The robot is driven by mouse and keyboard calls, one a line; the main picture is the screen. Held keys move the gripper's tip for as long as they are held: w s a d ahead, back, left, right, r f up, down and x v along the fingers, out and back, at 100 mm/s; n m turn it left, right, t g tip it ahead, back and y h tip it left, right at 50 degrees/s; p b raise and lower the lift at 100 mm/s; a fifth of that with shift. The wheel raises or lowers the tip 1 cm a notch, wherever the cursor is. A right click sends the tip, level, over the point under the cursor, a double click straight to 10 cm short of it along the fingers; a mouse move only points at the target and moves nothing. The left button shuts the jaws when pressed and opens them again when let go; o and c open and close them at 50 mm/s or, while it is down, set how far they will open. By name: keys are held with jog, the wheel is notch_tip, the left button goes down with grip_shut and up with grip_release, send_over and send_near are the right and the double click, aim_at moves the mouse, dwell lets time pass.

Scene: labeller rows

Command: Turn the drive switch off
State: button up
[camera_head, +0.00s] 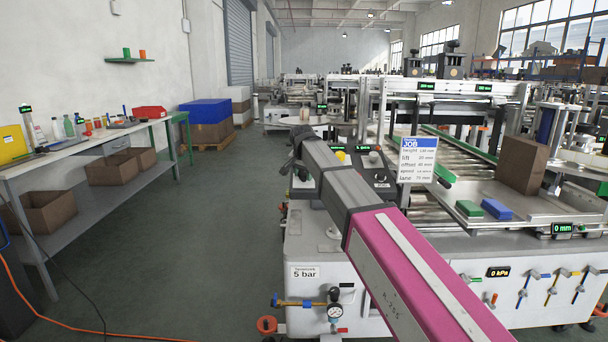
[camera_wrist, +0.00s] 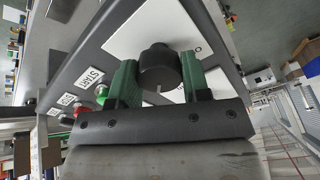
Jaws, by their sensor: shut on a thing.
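The drive switch is a black round knob (camera_wrist: 160,68) on a white plate (camera_wrist: 125,42) in the wrist view. A pale pointer mark shows on its lower side, and part of an "O" shows on the plate to its right. My gripper (camera_wrist: 160,78) has its two green fingers on either side of the knob, shut on it. The rest of the plate's lettering is hidden by the fingers. In the head view my arm reaches towards the machine, and I cannot clearly make out the fingertips there.
A START label (camera_wrist: 90,78), a green button (camera_wrist: 101,91) and a red button (camera_wrist: 82,112) sit left of my gripper. A job card (camera_head: 416,166) stands on the machine. A cardboard box (camera_head: 523,165) is on the conveyor side. The aisle floor (camera_head: 190,240) is clear.

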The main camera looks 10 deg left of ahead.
jog(key=n, duration=0.4)
jog(key=shift+n, duration=0.3)
jog(key=n, duration=0.4)
jog(key=shift+n+y, duration=0.4)
jog(key=n, duration=0.4)
jog(key=shift+a+n, duration=0.1)
jog(key=shift+n, duration=0.2)
jog(key=shift+n+g+y, duration=0.3)
jog(key=shift+n, duration=1.8)
jog(key=o, duration=0.9)
jog(key=shift+o, duration=0.2)
